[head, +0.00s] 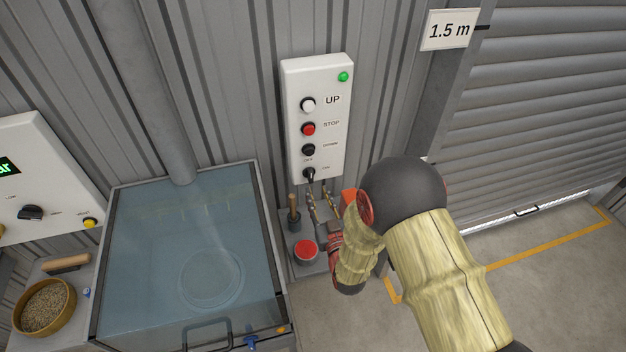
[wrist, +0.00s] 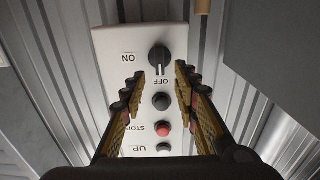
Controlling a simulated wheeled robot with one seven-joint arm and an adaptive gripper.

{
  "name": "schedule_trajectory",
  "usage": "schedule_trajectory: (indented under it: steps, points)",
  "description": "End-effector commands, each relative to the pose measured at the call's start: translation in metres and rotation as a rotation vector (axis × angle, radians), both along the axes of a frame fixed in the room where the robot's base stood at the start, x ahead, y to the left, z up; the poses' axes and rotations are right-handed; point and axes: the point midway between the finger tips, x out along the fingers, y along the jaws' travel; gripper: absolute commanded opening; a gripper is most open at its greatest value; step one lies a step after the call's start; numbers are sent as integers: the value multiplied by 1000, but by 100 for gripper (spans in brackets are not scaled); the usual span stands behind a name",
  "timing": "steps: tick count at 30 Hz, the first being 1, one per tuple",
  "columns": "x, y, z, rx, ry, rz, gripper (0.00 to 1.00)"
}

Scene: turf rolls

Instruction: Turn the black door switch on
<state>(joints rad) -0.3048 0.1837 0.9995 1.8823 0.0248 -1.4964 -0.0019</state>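The black door switch (head: 309,174) is a round knob at the bottom of a white control panel (head: 333,80) on the corrugated wall. In the wrist view the knob (wrist: 158,57) appears near the top, with its white mark towards OFF; ON is printed to its left. My gripper (wrist: 160,76) is open and empty, its two patterned fingers spread on either side of the panel's middle, pointing towards the knob. In the head view my gripper (head: 319,190) is just below the switch, and I cannot tell whether it touches.
The panel also carries white UP, red STOP (head: 308,129) and black DOWN (head: 308,150) buttons and a green lamp (head: 343,76). A red-topped item (head: 305,250) and a wooden-handled tool (head: 293,208) stand below. A clear-topped cabinet (head: 150,260) is at left, a roller door (head: 545,110) at right.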

Motion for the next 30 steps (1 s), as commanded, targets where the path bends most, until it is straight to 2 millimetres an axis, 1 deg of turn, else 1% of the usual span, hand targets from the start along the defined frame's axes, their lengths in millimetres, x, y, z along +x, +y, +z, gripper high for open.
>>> schedule_trajectory:
  steps: [9, 15, 19, 26, 30]
  points:
    - [45, 13, 0, 0, 0, 0, 30]
    - [65, 19, 0, 0, 1, 0, 30]
    - [69, 20, 0, -1, 2, 0, 30]
    - [70, 20, 0, -1, 2, 0, 30]
    - [70, 20, 0, -1, 2, 0, 22]
